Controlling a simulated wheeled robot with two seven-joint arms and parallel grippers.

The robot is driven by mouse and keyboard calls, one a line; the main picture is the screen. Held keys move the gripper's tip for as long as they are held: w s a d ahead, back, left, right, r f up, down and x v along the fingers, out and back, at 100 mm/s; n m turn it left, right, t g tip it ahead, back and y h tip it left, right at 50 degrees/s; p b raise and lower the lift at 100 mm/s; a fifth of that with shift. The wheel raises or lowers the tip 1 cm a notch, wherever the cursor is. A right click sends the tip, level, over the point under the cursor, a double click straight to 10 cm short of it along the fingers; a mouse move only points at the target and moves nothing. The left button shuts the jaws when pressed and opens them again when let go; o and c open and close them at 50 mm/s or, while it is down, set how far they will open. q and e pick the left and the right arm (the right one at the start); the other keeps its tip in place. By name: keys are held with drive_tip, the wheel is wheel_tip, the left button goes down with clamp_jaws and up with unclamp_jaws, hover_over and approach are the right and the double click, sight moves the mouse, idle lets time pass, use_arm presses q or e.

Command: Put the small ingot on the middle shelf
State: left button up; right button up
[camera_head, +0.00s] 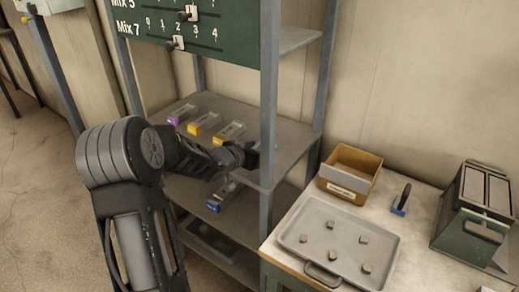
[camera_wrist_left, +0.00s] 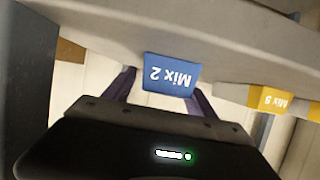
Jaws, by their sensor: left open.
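My left gripper (camera_head: 248,155) reaches over the shelf rack beside the front post, near the right end of a shelf board (camera_head: 285,145). In the left wrist view its two dark fingers (camera_wrist_left: 163,90) are apart, with a blue "Mix 2" label (camera_wrist_left: 171,75) between and beyond them. I cannot tell whether they touch it. I cannot pick out the small ingot for certain. My right gripper is out of view.
The rack's front post (camera_head: 268,110) is close to my gripper. A green slider panel (camera_head: 205,25) hangs above. At right, a table (camera_head: 410,215) bears a grey tray (camera_head: 290,238) with several small lumps, a cardboard box (camera_head: 350,173) and a dark green case (camera_head: 475,210). Floor at left is clear.

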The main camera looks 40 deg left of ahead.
use_arm(q)
drive_tip(key=v, duration=1.2)
drive_tip(key=shift+p, duration=0.3)
